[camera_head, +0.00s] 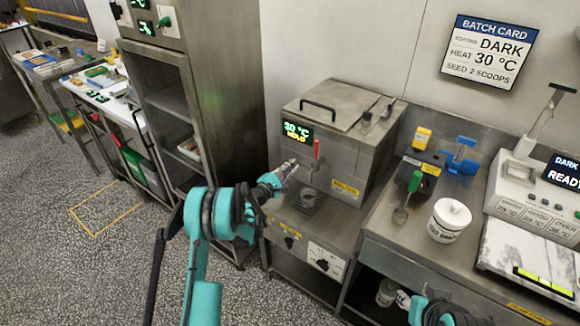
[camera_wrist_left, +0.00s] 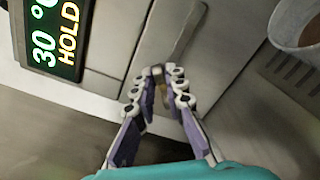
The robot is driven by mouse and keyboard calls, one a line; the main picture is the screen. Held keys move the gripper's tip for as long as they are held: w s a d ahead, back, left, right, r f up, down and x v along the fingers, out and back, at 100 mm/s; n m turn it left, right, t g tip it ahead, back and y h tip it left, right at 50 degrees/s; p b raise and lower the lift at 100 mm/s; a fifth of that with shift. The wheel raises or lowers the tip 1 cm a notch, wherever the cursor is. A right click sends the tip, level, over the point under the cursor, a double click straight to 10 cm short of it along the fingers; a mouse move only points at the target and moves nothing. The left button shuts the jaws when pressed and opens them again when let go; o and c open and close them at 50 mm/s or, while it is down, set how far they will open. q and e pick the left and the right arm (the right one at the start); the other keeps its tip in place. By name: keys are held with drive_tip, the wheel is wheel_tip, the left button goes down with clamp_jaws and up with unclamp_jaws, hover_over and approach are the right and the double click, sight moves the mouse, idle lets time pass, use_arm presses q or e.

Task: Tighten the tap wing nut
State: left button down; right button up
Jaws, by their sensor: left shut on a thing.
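The steel tempering machine (camera_head: 330,135) stands on the counter, with a red-handled tap (camera_head: 317,150) on its front. My left gripper (camera_head: 290,166) is at the machine's front, just left of the red handle. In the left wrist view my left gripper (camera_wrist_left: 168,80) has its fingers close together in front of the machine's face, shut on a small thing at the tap. The fingers hide most of it, so I cannot make out the wing nut's shape or angle.
A small cup (camera_head: 308,196) stands on the drip grate below the tap; it also shows in the left wrist view (camera_wrist_left: 296,28). The display (camera_head: 297,131) reads 30 °C HOLD.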

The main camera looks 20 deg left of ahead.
use_arm(q)
drive_tip(key=m, duration=0.4)
drive_tip(key=shift+s+d+f, duration=0.1)
drive_tip(key=shift+d+f, duration=0.15)
drive_tip(key=shift+f, duration=0.1)
drive_tip(key=shift+f+m, duration=0.2)
drive_tip(key=shift+m, duration=1.4)
drive_tip(key=c, duration=1.6)
unclamp_jaws()
drive_tip(key=shift+a, duration=0.1)
drive_tip(key=v, duration=1.2)
